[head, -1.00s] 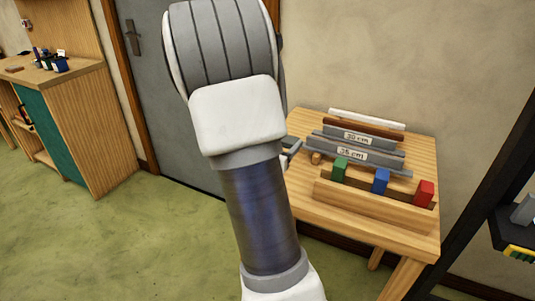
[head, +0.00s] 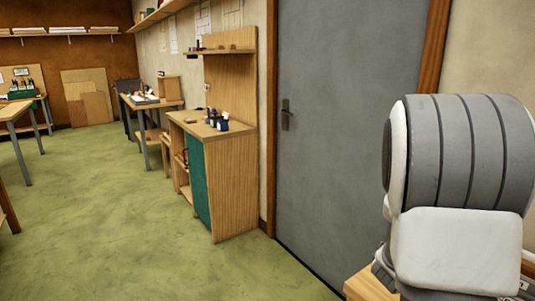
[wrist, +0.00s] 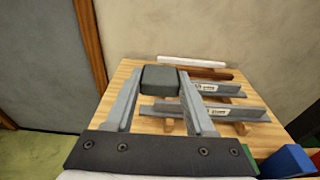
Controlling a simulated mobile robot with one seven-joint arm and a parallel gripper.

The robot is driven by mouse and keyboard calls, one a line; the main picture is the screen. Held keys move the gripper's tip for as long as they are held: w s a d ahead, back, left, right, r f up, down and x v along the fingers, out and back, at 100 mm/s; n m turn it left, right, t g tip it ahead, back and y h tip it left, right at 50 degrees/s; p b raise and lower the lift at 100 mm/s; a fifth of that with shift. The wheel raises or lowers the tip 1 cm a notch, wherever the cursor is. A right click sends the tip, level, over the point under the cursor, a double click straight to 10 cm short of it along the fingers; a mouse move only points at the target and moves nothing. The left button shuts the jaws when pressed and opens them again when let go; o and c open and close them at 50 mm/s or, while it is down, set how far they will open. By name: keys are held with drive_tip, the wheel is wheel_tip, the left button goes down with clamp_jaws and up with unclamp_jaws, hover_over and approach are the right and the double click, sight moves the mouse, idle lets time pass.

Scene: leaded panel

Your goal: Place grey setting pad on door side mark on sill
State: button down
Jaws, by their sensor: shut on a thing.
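The grey setting pad (wrist: 160,79) is a small dark grey block between the fingertips in the wrist view. My gripper (wrist: 160,88) is shut on it. The pad appears above the far left part of a small wooden table (wrist: 125,69); I cannot tell the gap beneath it. In the head view the gripper and pad are hidden behind or beyond my arm at the right. I cannot make out the sill or its door side mark in any view.
Grey labelled bars (wrist: 225,112), a brown strip (wrist: 205,73) and a white strip (wrist: 190,61) lie on the table. A blue block (wrist: 287,161) is near right. A grey door (head: 345,130), a wooden cabinet (head: 235,185) and open green floor (head: 110,210) show in the head view.

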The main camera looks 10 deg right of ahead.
drive_tip(key=w+a+f+n+t+y+b, duration=0.1)
drive_tip(key=w+a+f+n+t+y, duration=0.15)
drive_tip(key=w+a, duration=0.45)
drive_tip(key=w+a+f+n+t+y+b, duration=0.2)
drive_tip(key=w+a+f+n+t, duration=0.15)
drive_tip(key=a, duration=0.85)
drive_tip(key=w+a+f+n+t+y+b, duration=0.1)
drive_tip(key=a+f+n+t+y, duration=0.15)
drive_tip(key=a, duration=0.65)
drive_tip(key=a+f+n+t+y, duration=0.1)
drive_tip(key=a+f+n+y, duration=0.15)
drive_tip(key=a, duration=0.65)
wheel_tip(320, 180, up, 12)
drive_tip(key=m+p, duration=0.1)
drive_tip(key=p, duration=1.1)
drive_tip(key=shift+w+r+y, duration=0.2)
drive_tip(key=shift+r+y, duration=0.05)
drive_tip(key=shift+y, duration=0.1)
drive_tip(key=shift+s+a+f, duration=0.1)
drive_tip(key=shift+f, duration=0.5)
drive_tip(key=shift+s+a+f, duration=0.1)
drive_tip(key=shift+f, duration=0.45)
